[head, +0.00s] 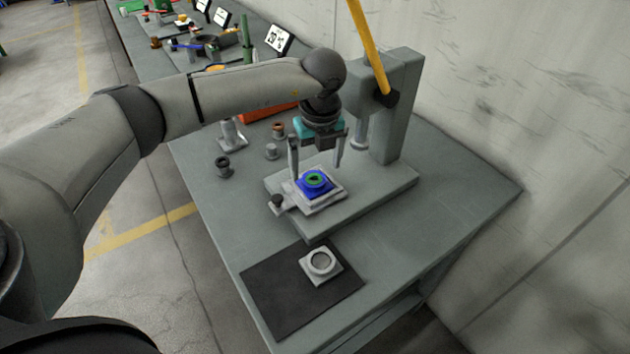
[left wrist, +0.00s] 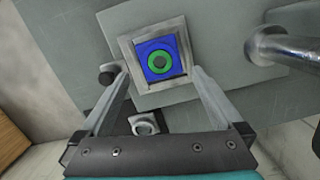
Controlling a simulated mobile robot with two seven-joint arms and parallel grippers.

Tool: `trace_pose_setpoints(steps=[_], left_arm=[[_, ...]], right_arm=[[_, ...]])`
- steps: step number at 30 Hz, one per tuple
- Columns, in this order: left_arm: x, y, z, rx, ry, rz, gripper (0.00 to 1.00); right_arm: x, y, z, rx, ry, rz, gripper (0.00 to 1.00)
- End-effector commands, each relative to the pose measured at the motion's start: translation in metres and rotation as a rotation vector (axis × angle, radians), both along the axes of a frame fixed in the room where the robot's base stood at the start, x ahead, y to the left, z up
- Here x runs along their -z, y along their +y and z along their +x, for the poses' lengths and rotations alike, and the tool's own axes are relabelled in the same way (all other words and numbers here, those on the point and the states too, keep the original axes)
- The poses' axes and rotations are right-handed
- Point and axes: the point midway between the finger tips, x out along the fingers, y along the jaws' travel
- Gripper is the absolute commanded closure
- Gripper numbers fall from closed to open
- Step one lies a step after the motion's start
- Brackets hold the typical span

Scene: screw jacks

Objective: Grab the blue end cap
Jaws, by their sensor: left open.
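The blue end cap (head: 304,187) is a square blue piece with a green ring and a dark centre. It sits in a grey square holder (head: 327,201) on the press base. It also shows in the left wrist view (left wrist: 146,70), framed by the holder's rim (left wrist: 183,52). My left gripper (head: 316,172) is open, pointing down above the cap, with its fingers apart and nothing between them. In the left wrist view its fingertips (left wrist: 157,72) lie near the holder's lower corners. I cannot tell whether they touch it. My right gripper is not in view.
The press column (head: 402,100) with a yellow lever (head: 366,45) stands close behind my left gripper. A dark mat (head: 275,297) with a grey housing (head: 321,263) lies at the front. Small parts, including a dark one (head: 223,166), stand left of the press. The table's right side is clear.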

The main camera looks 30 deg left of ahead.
Motion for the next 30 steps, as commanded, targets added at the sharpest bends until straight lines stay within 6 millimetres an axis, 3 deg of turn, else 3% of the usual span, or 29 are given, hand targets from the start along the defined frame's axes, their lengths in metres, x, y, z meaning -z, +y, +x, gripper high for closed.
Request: trace_pose_setpoints(steps=[7, 17, 30], left_arm=[[0.036, 0.007, 0.005, 0.000, 0.001, 0.001, 0.00], [0.042, 0.008, 0.006, 0.001, 0.000, 0.000, 0.01], [0.041, 0.008, 0.005, 0.001, 0.000, 0.000, 0.51]], right_arm=[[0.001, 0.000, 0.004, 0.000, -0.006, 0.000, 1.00], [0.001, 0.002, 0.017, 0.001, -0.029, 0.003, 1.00], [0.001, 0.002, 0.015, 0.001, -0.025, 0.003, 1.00]])
